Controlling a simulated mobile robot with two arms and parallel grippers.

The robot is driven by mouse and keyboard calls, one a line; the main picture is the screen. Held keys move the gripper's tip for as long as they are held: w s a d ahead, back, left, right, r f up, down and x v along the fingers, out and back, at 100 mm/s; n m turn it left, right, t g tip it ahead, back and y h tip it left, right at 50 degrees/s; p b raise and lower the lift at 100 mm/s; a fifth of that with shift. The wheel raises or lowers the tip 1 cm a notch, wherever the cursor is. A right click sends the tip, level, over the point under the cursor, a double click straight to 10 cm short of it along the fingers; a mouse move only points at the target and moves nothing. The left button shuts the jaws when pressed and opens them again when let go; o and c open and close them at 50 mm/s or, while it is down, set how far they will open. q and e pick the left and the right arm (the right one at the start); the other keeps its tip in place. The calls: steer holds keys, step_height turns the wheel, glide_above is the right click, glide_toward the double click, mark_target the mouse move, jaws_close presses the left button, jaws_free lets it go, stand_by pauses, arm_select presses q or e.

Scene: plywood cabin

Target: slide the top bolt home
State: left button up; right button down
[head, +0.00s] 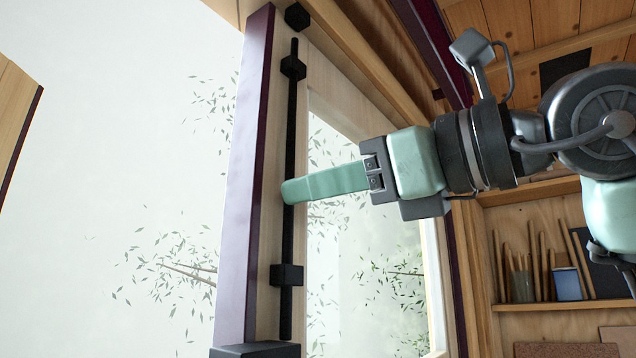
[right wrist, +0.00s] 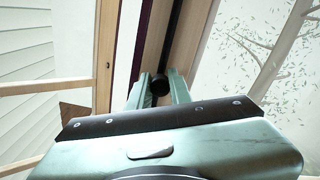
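The top bolt (head: 290,130) is a black vertical rod on the narrow edge of a door leaf. It runs through an upper guide block (head: 293,67) and a lower guide block (head: 287,276). Its upper end stands just above the upper guide, with a gap below the black keeper (head: 297,17) on the frame overhead. My right gripper (head: 291,191) reaches in from the right, its green fingers across the rod between the guides. In the right wrist view the bolt's round black knob (right wrist: 160,85) sits closely between the two fingers. The fingers hide the knob in the head view. My left gripper is not in view.
The door leaf's purple face (head: 243,190) is left of the bolt, and a glazed pane (head: 345,260) is right of it. A black block (head: 255,350) is below the bolt. A shelf (head: 570,304) with jars and sticks is at the right.

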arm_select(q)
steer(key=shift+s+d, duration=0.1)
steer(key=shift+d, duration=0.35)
arm_select(e)
steer(key=shift+a, duration=0.1)
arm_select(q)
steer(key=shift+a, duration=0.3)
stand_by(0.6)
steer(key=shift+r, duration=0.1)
